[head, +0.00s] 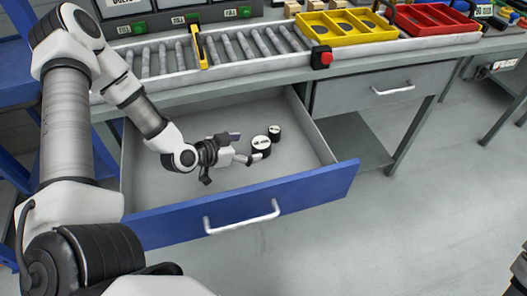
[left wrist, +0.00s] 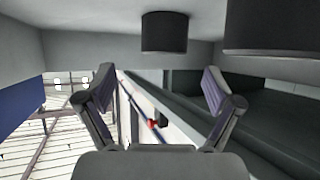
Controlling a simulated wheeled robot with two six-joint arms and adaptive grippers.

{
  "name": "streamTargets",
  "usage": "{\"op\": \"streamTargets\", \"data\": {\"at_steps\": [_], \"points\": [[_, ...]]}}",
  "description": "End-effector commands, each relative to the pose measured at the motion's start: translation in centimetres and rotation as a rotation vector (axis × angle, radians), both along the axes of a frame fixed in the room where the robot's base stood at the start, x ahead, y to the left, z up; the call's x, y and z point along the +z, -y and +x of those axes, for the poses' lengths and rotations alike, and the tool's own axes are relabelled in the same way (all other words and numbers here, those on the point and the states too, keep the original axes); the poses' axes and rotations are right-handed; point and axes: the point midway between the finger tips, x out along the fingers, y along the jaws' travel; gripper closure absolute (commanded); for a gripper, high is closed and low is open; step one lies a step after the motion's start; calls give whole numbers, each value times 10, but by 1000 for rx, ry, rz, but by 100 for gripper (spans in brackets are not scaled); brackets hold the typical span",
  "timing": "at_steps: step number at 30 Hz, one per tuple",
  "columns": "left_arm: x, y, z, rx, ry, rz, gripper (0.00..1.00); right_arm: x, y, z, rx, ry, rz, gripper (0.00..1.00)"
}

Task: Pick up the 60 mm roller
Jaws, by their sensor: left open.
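Two black rollers with white labelled tops stand upright in the open drawer (head: 170,195). The wider roller (head: 260,146) is nearer to my gripper, and the narrower roller (head: 274,133) stands just behind it to the right. The label print is too small to read surely. My left gripper (head: 245,148) is low in the drawer, open and empty, left of the wider roller with its fingers pointing towards it. In the left wrist view, the narrower roller (left wrist: 164,34) and part of the wider roller (left wrist: 272,36) show beyond the open fingers. I cannot tell whether a finger touches the wider roller.
The drawer's blue front and side walls enclose the gripper. Above it is a conveyor (head: 230,45) with a red button (head: 322,57), a yellow tray (head: 350,28) and a red tray (head: 430,18). A closed drawer (head: 385,88) is to the right. The drawer floor's left part is free.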

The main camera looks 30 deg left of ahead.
Motion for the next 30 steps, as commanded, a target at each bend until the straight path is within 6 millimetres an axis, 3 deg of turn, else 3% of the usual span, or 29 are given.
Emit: {"op": "streamTargets", "data": {"at_steps": [9, 17, 24, 30], "points": [[-25, 9, 43, -2, -1, 4, 8, -21, 0, 0, 0, 1, 0, 60], [-25, 10, 48, 1, -1, -3, 8, -20, 0, 0, 0, 1, 0, 60], [-25, 10, 47, 1, -2, -2, 86, -20, 0, 0, 0, 1, 0, 60], [-25, 10, 47, 1, -1, -2, 86, -20, 0, 0, 0, 1, 0, 60]]}}
